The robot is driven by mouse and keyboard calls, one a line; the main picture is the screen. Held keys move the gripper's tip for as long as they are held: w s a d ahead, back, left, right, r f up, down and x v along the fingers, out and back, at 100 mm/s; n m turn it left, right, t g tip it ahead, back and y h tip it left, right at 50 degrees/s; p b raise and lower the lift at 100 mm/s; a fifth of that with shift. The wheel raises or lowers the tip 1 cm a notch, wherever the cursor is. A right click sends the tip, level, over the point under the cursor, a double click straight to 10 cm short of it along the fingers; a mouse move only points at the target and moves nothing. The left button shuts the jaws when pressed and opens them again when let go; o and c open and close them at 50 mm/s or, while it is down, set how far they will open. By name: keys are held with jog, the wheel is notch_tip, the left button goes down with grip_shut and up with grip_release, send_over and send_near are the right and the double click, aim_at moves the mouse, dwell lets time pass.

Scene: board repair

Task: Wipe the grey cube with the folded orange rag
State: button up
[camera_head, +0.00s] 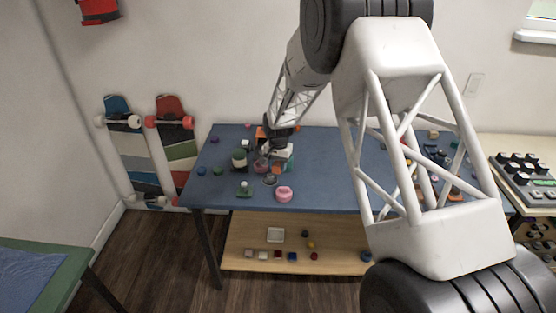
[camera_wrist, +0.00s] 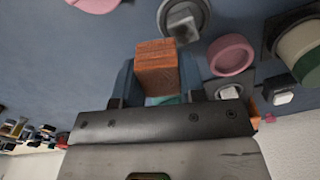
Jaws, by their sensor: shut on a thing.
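The folded orange rag (camera_wrist: 157,72) is a small block-like bundle held between the two fingers of my gripper (camera_wrist: 158,82) in the wrist view. In the head view the rag (camera_head: 276,170) shows as a small orange patch beneath my gripper (camera_head: 275,158). A grey cube (camera_wrist: 184,26) sits on a round dark grey dish (camera_wrist: 205,18), just beyond the rag and slightly right in the wrist view. The dish (camera_head: 270,180) also shows in the head view. The rag's end is close to the cube; I cannot tell whether they touch.
A pink ring (camera_wrist: 231,55), a pale block on a dark base (camera_wrist: 228,92) and a green-and-cream cylinder (camera_wrist: 302,50) crowd the right in the wrist view. A larger pink object (camera_head: 284,194) stands near the blue table's (camera_head: 330,190) front edge. The table's middle is fairly clear.

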aim_at(273, 175)
jog(key=shift+f, duration=0.45)
jog(key=shift+a+f, duration=0.65)
jog(key=shift+f, duration=0.05)
jog(key=shift+a+f, duration=0.15)
jog(key=shift+a, duration=2)
jog(key=shift+w, duration=0.1)
jog(key=shift+d, duration=2.9)
jog(key=shift+a+r, duration=0.1)
jog(key=shift+r, duration=3.95)
